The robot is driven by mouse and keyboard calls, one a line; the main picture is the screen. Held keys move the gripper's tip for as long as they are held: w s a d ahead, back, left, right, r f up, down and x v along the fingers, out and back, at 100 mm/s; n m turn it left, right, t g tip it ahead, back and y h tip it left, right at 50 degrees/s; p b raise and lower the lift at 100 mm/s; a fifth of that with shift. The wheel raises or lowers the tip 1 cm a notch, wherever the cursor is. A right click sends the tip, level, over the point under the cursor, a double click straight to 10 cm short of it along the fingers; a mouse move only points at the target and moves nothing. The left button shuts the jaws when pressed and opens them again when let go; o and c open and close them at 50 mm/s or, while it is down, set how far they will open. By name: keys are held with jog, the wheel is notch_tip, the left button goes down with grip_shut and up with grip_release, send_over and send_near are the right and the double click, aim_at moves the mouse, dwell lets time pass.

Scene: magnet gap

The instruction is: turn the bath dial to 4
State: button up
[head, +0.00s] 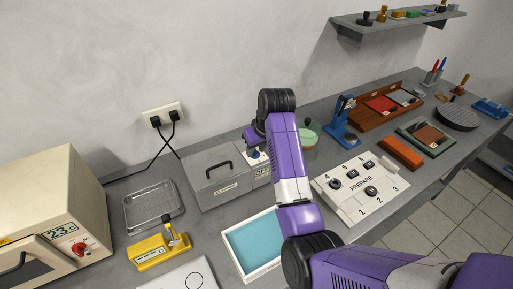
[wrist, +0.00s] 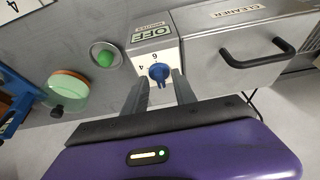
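The bath is a grey box (head: 218,180) labelled CLEANER with a black lid handle; it also shows in the wrist view (wrist: 225,65). Its blue dial (wrist: 159,72) is on the white end panel, below a green display (wrist: 151,33) reading OFF, MINUTES. The numbers 6 and 4 show beside the dial; its exact setting is too small to tell. My gripper (wrist: 161,80) is open, with one finger on each side of the dial. I cannot tell whether they touch it. In the head view the dial (head: 254,155) is partly hidden by my arm.
A green round button (wrist: 105,57) and a pale green-topped round thing (wrist: 68,88) are beside the bath. A wire tray (head: 153,205) is left of the bath.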

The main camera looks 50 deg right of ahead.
grip_shut()
